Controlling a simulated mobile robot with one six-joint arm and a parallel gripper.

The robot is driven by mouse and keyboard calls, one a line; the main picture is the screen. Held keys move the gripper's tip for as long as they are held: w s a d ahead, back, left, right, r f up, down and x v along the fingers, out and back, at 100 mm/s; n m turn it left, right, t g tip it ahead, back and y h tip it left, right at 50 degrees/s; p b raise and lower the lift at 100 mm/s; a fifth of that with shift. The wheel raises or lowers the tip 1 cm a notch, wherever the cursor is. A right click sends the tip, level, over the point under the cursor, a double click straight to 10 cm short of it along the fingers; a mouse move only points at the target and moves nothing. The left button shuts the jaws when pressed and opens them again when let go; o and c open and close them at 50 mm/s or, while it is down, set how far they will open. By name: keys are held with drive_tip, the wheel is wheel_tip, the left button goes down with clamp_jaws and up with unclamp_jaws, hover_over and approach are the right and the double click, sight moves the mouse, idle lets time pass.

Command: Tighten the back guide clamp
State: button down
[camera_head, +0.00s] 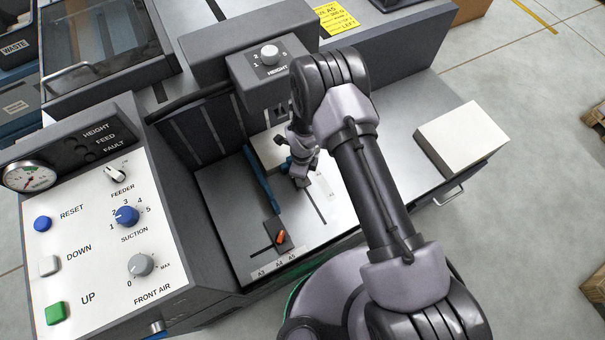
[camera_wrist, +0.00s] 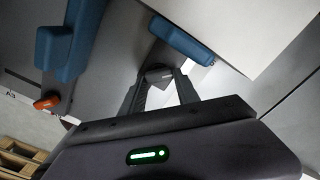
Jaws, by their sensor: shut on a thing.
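My gripper (camera_head: 300,178) is low over the feed table, just in front of the pale paper stack. In the wrist view its fingers (camera_wrist: 159,82) are closed around a small dark grey piece (camera_wrist: 158,73), which I take for the back guide clamp. This piece sits beside a short blue guide block (camera_wrist: 180,36), the back guide. Whether the clamp is tight cannot be seen. In the head view my gripper hides most of the clamp.
A long blue side guide (camera_head: 261,180) stands left of my gripper, with an orange lever (camera_head: 281,237) on its own dark clamp. The control panel (camera_head: 95,235) is at left. A white paper block (camera_head: 462,138) lies on the right surface.

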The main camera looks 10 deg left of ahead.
drive_tip(key=c, duration=1.2)
unclamp_jaws()
drive_tip(key=shift+o, duration=0.2)
wheel_tip(320, 180, up, 18)
drive_tip(key=p, duration=0.6)
drive_tip(key=shift+f, duration=0.25)
